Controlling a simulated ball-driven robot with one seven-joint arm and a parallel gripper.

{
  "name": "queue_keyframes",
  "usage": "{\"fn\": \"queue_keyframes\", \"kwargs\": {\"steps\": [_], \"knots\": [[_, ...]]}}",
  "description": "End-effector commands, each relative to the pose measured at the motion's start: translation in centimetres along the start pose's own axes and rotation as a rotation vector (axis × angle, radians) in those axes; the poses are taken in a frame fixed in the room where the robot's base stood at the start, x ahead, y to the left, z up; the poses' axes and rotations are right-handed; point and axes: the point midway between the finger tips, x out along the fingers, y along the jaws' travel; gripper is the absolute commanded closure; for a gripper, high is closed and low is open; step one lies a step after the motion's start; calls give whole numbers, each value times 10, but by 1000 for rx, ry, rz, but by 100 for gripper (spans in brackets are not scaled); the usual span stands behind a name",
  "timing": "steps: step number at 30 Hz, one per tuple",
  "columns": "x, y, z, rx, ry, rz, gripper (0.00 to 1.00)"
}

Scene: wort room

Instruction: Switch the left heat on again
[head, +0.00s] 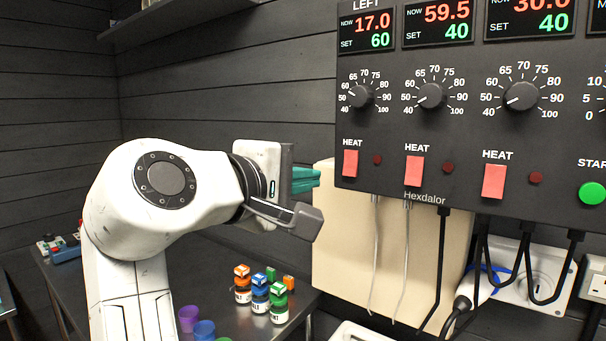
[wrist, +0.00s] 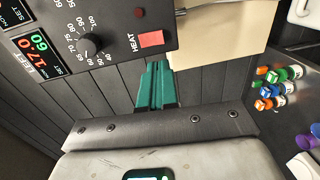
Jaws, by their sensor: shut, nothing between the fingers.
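The control panel (head: 440,125) hangs on the wall at the upper right. Its left heat switch (head: 350,163) is a red rocker beside a dark red lamp (head: 377,160) that looks unlit. The left display (head: 367,30) reads now 17.0, set 60, above the left knob (head: 361,96). My gripper (head: 318,178) has teal fingers, shut and empty, just left of the panel's lower left corner. In the wrist view, the fingertips (wrist: 158,66) are close to the left heat switch (wrist: 151,39); I cannot tell whether they touch the panel.
Two more heat switches (head: 414,171) (head: 494,181) with dark lamps and a green start button (head: 592,193) lie to the right. Cables hang below the panel near a wall socket (head: 535,280). Colour-capped jars (head: 260,292) stand on the dark table (head: 225,275) below.

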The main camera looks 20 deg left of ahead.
Motion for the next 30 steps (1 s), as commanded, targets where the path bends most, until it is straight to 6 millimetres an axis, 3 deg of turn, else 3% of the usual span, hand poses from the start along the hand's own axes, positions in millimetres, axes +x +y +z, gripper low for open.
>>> {"fn": "queue_keyframes", "kwargs": {"steps": [9,15,21,30], "knots": [[64,2,1,-2,-3,-3,100],[94,2,0,-1,-2,-2,100],[107,0,0,0,0,-1,100],[109,0,0,1,0,-1,100]]}}
